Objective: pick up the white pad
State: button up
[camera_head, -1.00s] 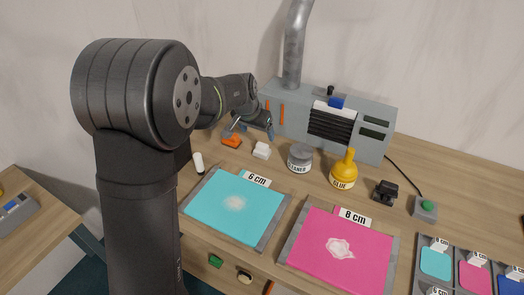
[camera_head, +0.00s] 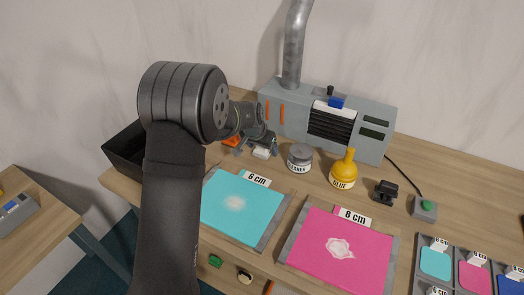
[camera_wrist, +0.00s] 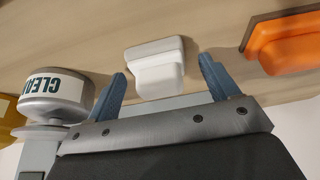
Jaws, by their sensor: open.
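The white pad (camera_wrist: 158,68) is a small block with a wider flange, lying on the wooden bench. In the head view the white pad (camera_head: 263,153) shows partly beneath my gripper (camera_head: 258,146). In the wrist view my gripper (camera_wrist: 165,82) is open, its two blue-grey fingers apart, one to each side of the pad. The pad sits between and slightly beyond the fingertips. I cannot tell whether the fingers touch it. Nothing is held.
An orange pad (camera_wrist: 285,42) lies close by one finger. The grey cleaner tin (camera_head: 300,158) stands on the other side, near the yellow glue bottle (camera_head: 344,170). A grey machine (camera_head: 330,122) stands behind. Turquoise (camera_head: 240,208) and pink (camera_head: 335,250) sheets lie in front.

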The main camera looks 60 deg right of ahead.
jog(key=shift+c, duration=0.2)
jog(key=c, duration=1)
jog(key=shift+c, duration=0.2)
jog(key=shift+r, duration=0.5)
jog(key=r, duration=0.2)
jog(key=s+r, duration=0.1)
jog(key=shift+a+r, duration=0.1)
jog(key=shift+r, duration=0.3)
jog(key=s+a+r, duration=0.3)
jog(key=s+r, duration=0.3)
jog(key=s, duration=0.4)
jog(key=shift+s, duration=0.15)
jog(key=shift+r, duration=0.1)
